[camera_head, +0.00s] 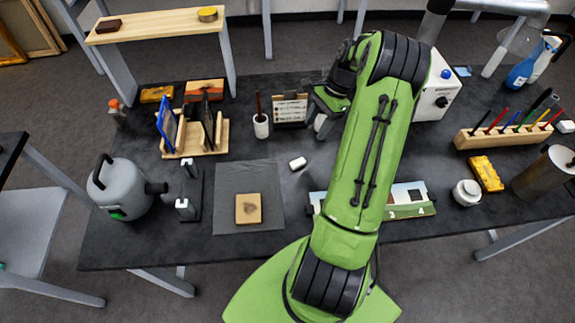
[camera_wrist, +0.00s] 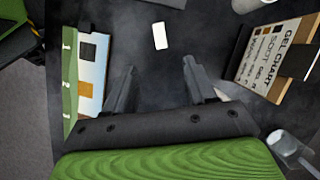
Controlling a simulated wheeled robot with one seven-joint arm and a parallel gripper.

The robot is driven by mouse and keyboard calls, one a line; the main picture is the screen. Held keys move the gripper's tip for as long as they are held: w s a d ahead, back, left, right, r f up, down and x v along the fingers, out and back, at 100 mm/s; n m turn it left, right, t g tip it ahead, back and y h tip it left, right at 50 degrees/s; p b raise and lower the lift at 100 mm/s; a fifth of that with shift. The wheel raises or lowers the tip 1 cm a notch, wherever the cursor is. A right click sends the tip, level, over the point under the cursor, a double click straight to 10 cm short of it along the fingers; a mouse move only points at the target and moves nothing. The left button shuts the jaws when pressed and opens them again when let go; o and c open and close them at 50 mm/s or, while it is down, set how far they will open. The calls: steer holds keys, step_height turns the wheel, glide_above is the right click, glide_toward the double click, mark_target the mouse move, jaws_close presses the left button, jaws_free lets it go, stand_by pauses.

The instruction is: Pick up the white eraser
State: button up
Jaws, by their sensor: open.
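The white eraser (camera_head: 297,163) is a small white block lying flat on the dark table, near the middle, right of the grey mat. In the wrist view the eraser (camera_wrist: 160,36) lies ahead of my fingertips, centred between them, with a gap of bare table. My gripper (camera_wrist: 160,76) is open and empty, its two dark fingers well apart. In the head view my green arm reaches over the table and hides much of the gripper, which is behind and to the right of the eraser.
A chart on a stand (camera_head: 290,108) and a white cup (camera_head: 261,126) stand behind the eraser. A painted panel (camera_head: 405,200) lies in front right, partly under my arm. A grey mat (camera_head: 230,178) with a tan block (camera_head: 248,209) lies left. Table around the eraser is clear.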

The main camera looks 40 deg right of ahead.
mark_target(298, 162)
steer(key=b+x, duration=0.1)
steer(key=x, duration=1.3)
steer(key=shift+f, duration=0.25)
steer(key=shift+s, duration=0.1)
jaws_close()
